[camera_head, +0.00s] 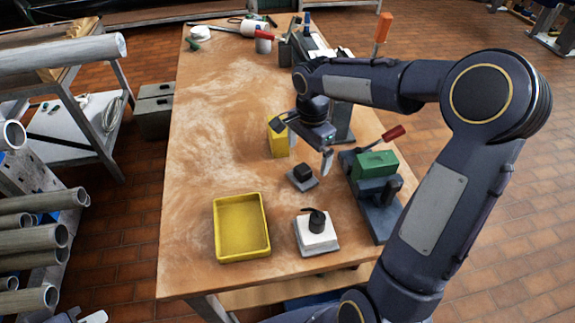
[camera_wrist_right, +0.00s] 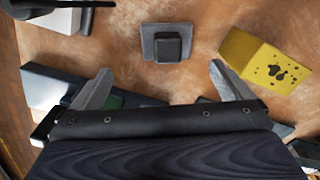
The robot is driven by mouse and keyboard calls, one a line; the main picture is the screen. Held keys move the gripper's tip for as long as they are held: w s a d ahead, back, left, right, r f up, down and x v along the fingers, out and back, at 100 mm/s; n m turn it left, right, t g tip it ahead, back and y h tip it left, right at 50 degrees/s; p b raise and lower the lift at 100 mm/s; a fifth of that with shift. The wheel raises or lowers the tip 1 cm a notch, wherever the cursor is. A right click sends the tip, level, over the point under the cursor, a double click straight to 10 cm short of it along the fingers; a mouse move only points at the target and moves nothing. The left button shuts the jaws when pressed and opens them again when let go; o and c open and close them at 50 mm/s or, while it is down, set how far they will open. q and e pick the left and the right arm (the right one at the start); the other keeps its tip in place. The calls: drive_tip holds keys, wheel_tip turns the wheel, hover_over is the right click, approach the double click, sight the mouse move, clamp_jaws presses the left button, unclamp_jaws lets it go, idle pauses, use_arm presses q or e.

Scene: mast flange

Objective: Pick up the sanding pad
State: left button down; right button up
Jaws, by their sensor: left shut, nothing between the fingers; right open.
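The sanding pad looks to be the small grey square plate with a black block on top (camera_head: 303,177), lying flat on the workbench (camera_head: 200,110). In the right wrist view the pad (camera_wrist_right: 165,43) is at the top middle, ahead of the fingers and laterally between them. My right gripper (camera_head: 310,152) is open and empty, above the bench and a little behind the pad, apart from it. It also shows in the right wrist view (camera_wrist_right: 160,72). My left gripper (camera_head: 91,316) is shut and empty at the bottom left edge, partly cut off, away from the bench.
A yellow tray (camera_head: 242,257) and a white block with a black knob (camera_head: 317,236) stand nearer the front edge. A green-topped vise (camera_head: 377,165) stands right of the pad, a yellow block (camera_head: 276,138) behind it. The bench's left middle is clear.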

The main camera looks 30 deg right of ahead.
sight(303, 168)
drive_tip(key=shift+w+f+m, duration=0.3)
drive_tip(key=shift+w+f, duration=0.15)
drive_tip(key=shift+w, duration=0.2)
drive_tip(key=shift+w+f, duration=0.1)
drive_tip(key=shift+f, duration=0.2)
drive_tip(key=f+p, duration=0.1)
drive_tip(key=f, duration=0.6)
drive_tip(key=shift+a, duration=0.2)
drive_tip(key=c, duration=1.1)
drive_tip(key=shift+c, duration=0.2)
